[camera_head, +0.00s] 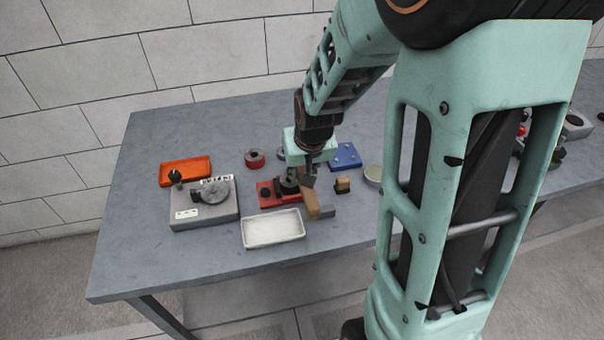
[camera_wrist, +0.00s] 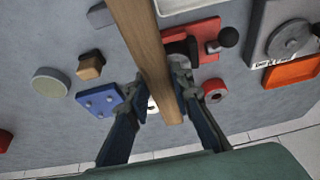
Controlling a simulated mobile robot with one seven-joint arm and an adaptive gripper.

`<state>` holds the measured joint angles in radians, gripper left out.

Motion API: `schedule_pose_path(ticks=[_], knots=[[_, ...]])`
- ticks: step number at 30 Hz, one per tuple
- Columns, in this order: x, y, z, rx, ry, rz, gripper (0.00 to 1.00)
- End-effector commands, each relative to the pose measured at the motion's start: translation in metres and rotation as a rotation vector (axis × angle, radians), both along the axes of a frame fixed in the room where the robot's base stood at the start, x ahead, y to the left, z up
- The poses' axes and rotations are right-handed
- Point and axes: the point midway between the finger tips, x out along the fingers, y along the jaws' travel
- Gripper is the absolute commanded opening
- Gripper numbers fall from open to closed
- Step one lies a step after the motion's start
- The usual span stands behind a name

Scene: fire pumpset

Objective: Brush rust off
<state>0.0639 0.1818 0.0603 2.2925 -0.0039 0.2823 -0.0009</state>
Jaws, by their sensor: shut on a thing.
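My gripper (camera_head: 304,181) is over the middle of the grey table, above a red fixture (camera_head: 266,193) with dark round parts. Its fingers, also in the wrist view (camera_wrist: 166,95), are shut on a long wooden handle (camera_wrist: 143,45), apparently the brush's. In the head view the handle (camera_head: 309,201) slants down toward the table's front. No bristles can be made out. In the wrist view the handle crosses in front of the red fixture (camera_wrist: 206,30) and hides part of it. I cannot tell whether they touch. No rust can be made out.
A white tray (camera_head: 272,240), a grey device with a dial (camera_head: 185,217) and an orange tray (camera_head: 170,179) lie left and in front. A red ring (camera_head: 251,158), blue block (camera_head: 353,151), small wooden block (camera_head: 342,185) and round dish (camera_head: 373,170) are nearby. The table's left end is clear.

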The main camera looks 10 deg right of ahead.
Motion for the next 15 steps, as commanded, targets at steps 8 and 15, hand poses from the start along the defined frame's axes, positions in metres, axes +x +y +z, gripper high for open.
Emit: schedule_pose_path(ticks=[8, 15], knots=[[0.0008, 0.0005, 0.0169, 0.001, -0.003, 0.001, 0.00], [0.0013, 0.0005, 0.0187, 0.001, -0.004, 0.001, 0.00]])
